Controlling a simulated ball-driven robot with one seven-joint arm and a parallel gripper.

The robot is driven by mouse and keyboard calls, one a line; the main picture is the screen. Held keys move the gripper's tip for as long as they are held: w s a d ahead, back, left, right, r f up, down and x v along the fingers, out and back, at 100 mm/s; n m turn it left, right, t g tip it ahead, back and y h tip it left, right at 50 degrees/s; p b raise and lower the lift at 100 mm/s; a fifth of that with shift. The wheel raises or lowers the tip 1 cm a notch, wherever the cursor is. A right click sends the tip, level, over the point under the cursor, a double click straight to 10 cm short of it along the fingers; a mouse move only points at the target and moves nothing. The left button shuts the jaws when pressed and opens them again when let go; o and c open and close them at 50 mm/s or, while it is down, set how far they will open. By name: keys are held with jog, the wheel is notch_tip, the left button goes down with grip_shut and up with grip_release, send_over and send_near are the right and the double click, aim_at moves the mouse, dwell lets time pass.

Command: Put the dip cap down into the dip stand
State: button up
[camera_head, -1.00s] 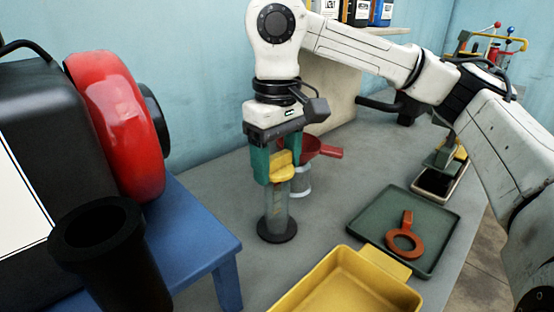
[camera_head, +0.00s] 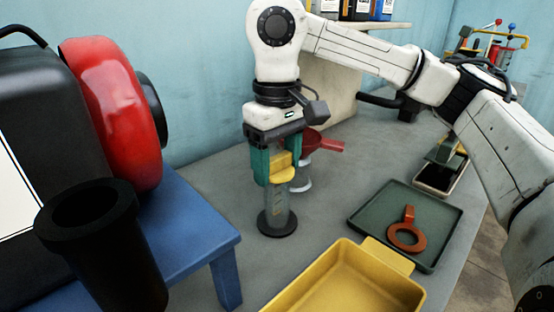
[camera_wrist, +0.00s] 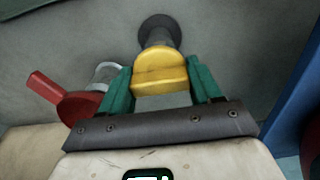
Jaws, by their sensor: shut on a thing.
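The dip cap is a yellow block (camera_head: 281,168) held between the green fingers of my gripper (camera_head: 276,170). In the wrist view the yellow cap (camera_wrist: 160,72) sits between both fingers. My gripper is shut on it and points down. The dip stand is a clear upright cylinder on a dark round base (camera_head: 277,226), standing on the grey bench below my gripper. The cap's lower, rounded part is at the cylinder's top. I cannot tell how far any part of it is inside. The dark base also shows in the wrist view (camera_wrist: 156,28).
A red funnel (camera_head: 318,143) on a clear holder stands close behind the stand. A yellow tray (camera_head: 345,285) is in front, and a green tray (camera_head: 365,224) with an orange ring tool (camera_head: 405,235) is to the right. A blue table (camera_head: 195,240) with a red-rimmed machine is left.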

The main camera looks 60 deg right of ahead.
jog(key=shift+f, duration=0.25)
jog(key=o, duration=1.3)
jog(key=shift+o, duration=0.2)
jog(key=shift+r, duration=0.1)
notch_tip(320, 180, up, 11)
jog(key=shift+f+p, duration=0.2)
jog(key=shift+p, duration=0.8)
